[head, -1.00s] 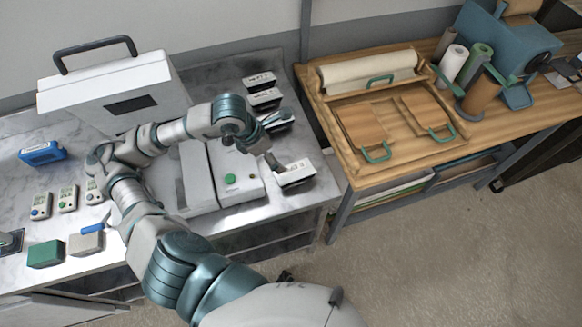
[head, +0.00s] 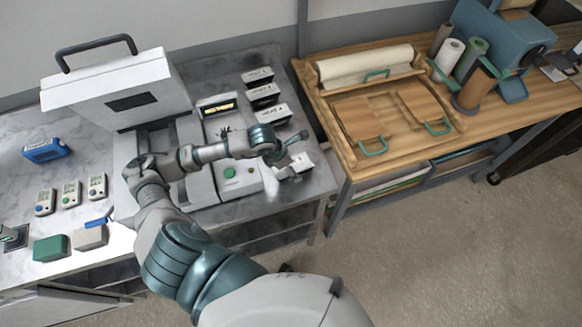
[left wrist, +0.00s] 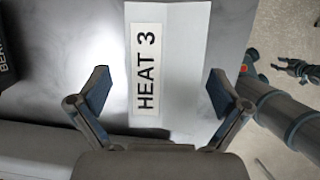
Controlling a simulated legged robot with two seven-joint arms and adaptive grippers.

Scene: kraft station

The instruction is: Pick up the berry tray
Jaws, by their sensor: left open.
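My left gripper (head: 292,155) is open over the front right part of the steel counter. In the left wrist view its two fingers (left wrist: 157,82) stand apart on either side of a white label reading "HEAT 3" (left wrist: 147,65), with nothing gripped. That labelled pack (head: 303,163) is partly hidden under the gripper in the head view. A dark tray whose label begins "BER" (left wrist: 5,62) is cut off at the left edge of the wrist view. It appears to be the nearest dark tray behind (head: 274,114), but its label is unclear there. A dark claw (left wrist: 297,70), likely my right gripper, shows small.
Two more dark labelled trays (head: 258,76) (head: 264,94) stand farther back. A grey sealing machine (head: 237,178) with a green button is left of the gripper. A large white lidded machine (head: 115,95) stands behind my arm. A wooden bench (head: 350,150) is at right, across a gap.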

